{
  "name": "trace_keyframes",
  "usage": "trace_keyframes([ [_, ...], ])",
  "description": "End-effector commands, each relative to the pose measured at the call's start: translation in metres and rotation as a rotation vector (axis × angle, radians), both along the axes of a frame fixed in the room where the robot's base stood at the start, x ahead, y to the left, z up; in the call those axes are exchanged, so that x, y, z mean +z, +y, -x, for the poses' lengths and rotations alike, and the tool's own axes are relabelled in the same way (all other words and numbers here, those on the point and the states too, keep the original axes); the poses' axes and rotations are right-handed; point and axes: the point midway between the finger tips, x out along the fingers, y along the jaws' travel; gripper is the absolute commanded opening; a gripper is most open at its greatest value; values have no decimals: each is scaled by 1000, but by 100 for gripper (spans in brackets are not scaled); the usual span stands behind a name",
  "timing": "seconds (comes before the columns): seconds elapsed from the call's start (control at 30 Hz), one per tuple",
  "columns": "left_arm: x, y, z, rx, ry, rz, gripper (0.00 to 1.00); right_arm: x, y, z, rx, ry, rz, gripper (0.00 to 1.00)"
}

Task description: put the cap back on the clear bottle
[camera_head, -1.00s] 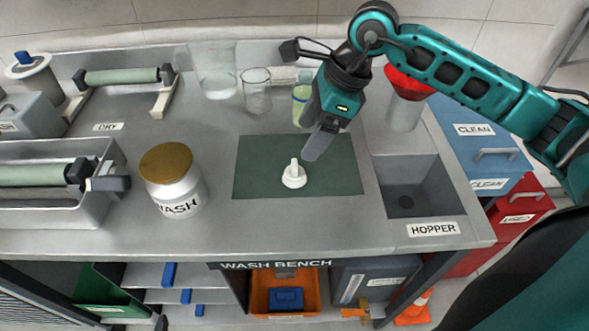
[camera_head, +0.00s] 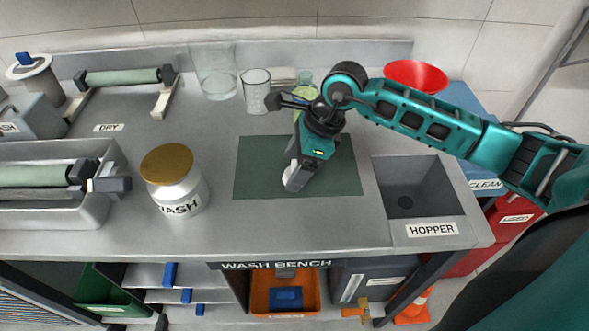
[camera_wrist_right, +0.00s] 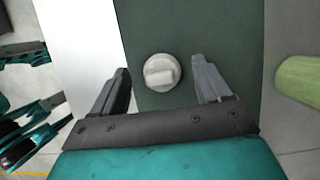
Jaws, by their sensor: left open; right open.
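The white cap, with a raised grip on top, lies on the dark green mat (camera_head: 258,170). In the right wrist view the cap (camera_wrist_right: 161,73) sits between the spread fingers of my right gripper (camera_wrist_right: 163,85), apart from both. In the head view my right gripper (camera_head: 293,182) reaches down over the mat and mostly hides the cap. The clear bottle (camera_head: 305,78), with yellow-green contents, seems to stand behind my right wrist, largely hidden.
A WASH jar (camera_head: 178,190) with a brown lid stands left of the mat. The HOPPER basin (camera_head: 410,185) is to the right. A beaker (camera_head: 256,92) and a larger clear vessel (camera_head: 216,75) stand behind. A red funnel (camera_head: 416,75) is at the back right.

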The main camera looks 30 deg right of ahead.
Motion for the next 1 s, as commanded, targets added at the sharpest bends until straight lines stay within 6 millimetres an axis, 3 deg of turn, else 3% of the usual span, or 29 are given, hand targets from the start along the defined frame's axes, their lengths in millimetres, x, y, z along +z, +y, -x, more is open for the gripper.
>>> trace_keyframes([
  [0.43, 0, 0, 0, 0, 0, 0, 91, -7, 2, -1, 0, 0, 1, 76],
  [1.0, 0, 0, 1, 0, 1, 0, 91, -6, 2, -1, 0, 0, 1, 21],
])
